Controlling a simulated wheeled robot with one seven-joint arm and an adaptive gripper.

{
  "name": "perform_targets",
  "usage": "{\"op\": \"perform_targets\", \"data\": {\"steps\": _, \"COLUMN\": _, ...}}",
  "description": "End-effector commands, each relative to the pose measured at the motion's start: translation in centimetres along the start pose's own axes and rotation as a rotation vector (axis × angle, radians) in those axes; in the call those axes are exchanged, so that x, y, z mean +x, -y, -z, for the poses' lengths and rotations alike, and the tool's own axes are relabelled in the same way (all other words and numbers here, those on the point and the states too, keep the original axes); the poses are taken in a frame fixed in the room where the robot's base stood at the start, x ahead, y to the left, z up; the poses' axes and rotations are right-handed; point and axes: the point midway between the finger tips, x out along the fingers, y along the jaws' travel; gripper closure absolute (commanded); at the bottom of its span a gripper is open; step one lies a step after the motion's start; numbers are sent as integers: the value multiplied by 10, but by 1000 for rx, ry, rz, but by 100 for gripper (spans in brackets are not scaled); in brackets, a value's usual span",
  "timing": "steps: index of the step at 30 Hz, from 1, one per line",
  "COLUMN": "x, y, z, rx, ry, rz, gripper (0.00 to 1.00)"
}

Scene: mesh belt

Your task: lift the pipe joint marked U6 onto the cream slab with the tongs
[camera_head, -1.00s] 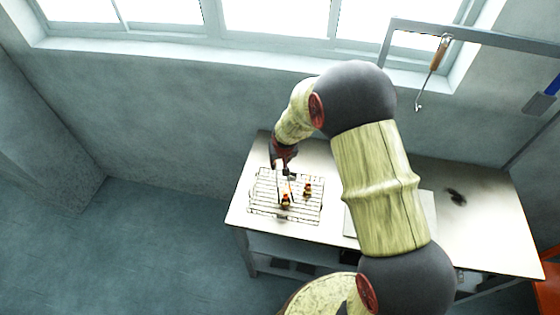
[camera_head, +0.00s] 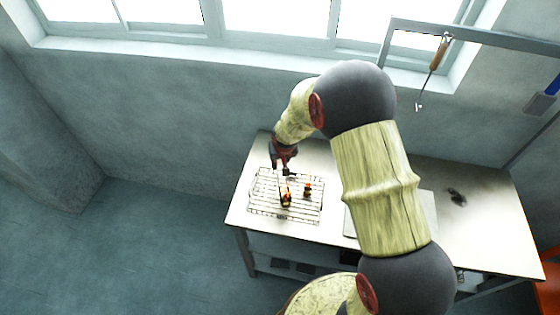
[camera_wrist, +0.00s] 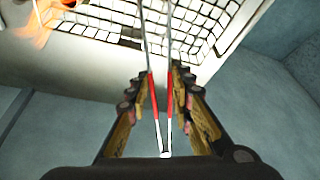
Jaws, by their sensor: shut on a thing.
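My gripper (camera_head: 286,171) is over the far part of the mesh belt (camera_head: 262,207). In the wrist view my gripper (camera_wrist: 160,84) is shut on the tongs (camera_wrist: 152,92), which have two thin metal arms with red grips. The tongs' tips run out of the top of that view. One small pipe joint (camera_head: 286,200), orange and dark, is at the tongs' lower end; I cannot tell whether the tips grip it. A second pipe joint (camera_head: 307,190) stands to its right on the mesh. No U6 mark is readable. The cream slab (camera_head: 430,207) is partly hidden behind my arm.
The pale table (camera_head: 490,235) carries the mesh belt at its left and a small dark item (camera_head: 457,196) at its right. A wooden-handled hook (camera_head: 437,55) hangs from a grey frame above. The grey wall is close behind the table.

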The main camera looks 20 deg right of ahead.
Motion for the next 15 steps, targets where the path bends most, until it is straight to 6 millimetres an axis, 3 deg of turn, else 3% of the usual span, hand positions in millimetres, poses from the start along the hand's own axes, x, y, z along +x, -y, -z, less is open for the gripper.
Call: {"op": "perform_targets", "data": {"steps": 15, "x": -44, "y": 1, "z": 19, "rx": 0, "ry": -2, "rz": 0, "gripper": 100}}
